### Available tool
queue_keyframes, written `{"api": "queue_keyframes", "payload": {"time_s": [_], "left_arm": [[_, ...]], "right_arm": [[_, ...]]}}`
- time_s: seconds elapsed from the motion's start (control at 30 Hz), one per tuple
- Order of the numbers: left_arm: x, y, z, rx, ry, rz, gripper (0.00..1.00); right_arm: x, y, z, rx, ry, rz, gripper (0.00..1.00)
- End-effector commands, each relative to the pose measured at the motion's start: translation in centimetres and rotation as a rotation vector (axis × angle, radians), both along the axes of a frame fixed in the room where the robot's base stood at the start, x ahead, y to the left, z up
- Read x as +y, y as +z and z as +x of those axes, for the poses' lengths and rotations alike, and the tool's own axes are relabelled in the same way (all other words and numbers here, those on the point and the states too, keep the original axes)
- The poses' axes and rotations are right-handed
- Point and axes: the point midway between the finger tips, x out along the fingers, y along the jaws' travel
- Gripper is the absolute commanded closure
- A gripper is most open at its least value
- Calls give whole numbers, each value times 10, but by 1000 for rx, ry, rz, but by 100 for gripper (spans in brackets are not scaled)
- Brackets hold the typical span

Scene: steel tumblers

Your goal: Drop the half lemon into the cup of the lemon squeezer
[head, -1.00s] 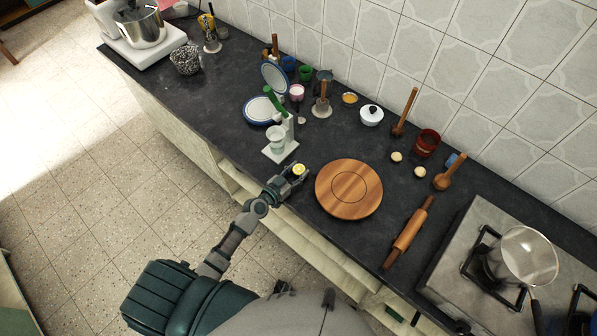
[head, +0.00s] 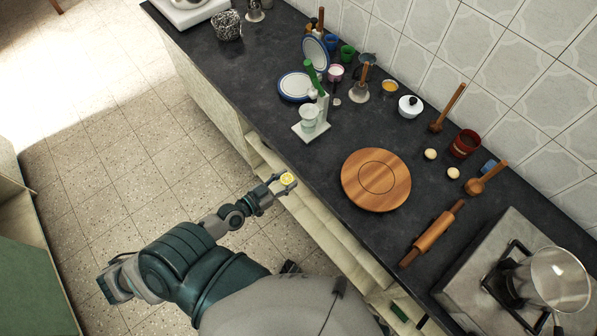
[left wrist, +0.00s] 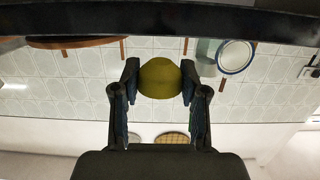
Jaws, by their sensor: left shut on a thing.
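The half lemon (head: 287,179) is yellow, its cut face showing in the head view. My left gripper (head: 284,182) is shut on it, near the front edge of the counter. In the left wrist view the lemon (left wrist: 160,78) sits between the two fingers (left wrist: 160,82), its rounded peel showing. The lemon squeezer (head: 311,120) stands upright on the counter, with a white base, a pale cup (head: 309,117) and a raised green handle (head: 312,77). The lemon is apart from the squeezer, below and left of it in the head view. My right gripper is out of view.
A round wooden board (head: 376,180) lies right of the squeezer, with a rolling pin (head: 433,233) and a stove with a pot (head: 556,280) farther right. The counter between squeezer and board is clear.

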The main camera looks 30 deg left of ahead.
Motion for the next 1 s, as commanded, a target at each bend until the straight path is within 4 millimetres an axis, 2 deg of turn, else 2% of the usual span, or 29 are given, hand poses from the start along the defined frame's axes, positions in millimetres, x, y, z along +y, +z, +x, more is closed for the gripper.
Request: {"api": "queue_keyframes", "payload": {"time_s": [0.2, 0.77, 0.87, 1.0], "left_arm": [[4, 1, -12, -2, -1, 1, 88], [3, 1, -12, -2, -1, 0, 88], [-3, 4, -9, -4, -8, -3, 88], [-30, 17, 4, -10, -30, -5, 88]], "right_arm": [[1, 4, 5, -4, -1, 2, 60], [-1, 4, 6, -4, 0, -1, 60], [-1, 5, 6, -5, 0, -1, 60], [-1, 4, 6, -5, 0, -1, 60]]}}
